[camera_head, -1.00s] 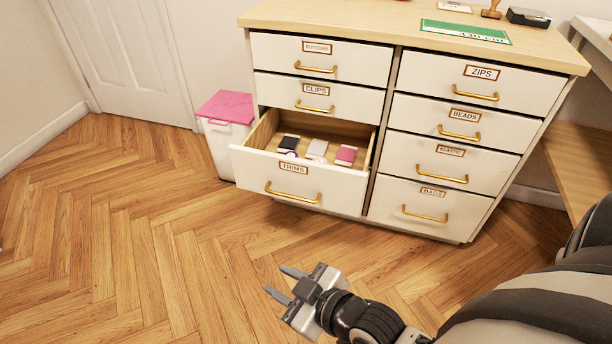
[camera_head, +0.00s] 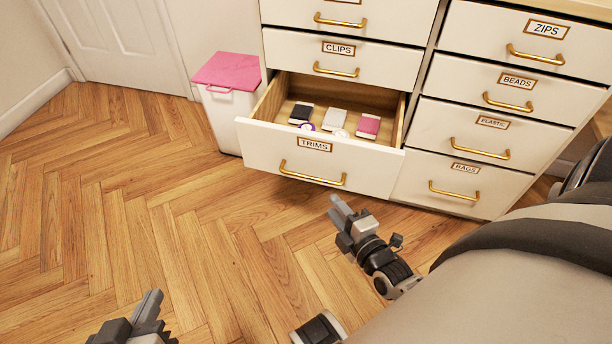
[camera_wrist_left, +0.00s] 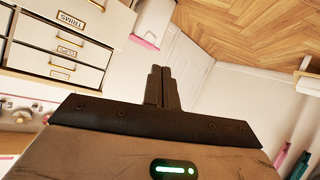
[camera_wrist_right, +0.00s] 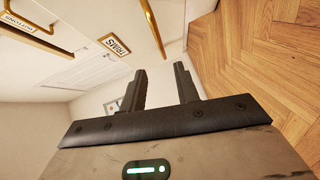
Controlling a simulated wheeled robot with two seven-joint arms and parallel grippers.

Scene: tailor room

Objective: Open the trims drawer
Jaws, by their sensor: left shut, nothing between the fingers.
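The trims drawer (camera_head: 270,150) is pulled out from the left column of a white cabinet, its wooden interior showing. Its brass handle (camera_head: 312,178) is below the label. Inside are black, white and pink cards and small round rolls. My right gripper (camera_head: 337,206) is open, below and in front of the drawer front, apart from the handle. Its fingers show spread and empty in the right wrist view (camera_wrist_right: 160,82). My left gripper (camera_head: 152,302) is shut and empty, low over the floor at lower left. Its fingers are together in the left wrist view (camera_wrist_left: 158,86).
The clips drawer (camera_head: 385,61) above is closed, as are the zips (camera_head: 490,40), beads, elastic and bags drawers at right. A white bin with a pink lid (camera_head: 226,70) stands left of the cabinet. The wood floor (camera_head: 110,210) at left is clear.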

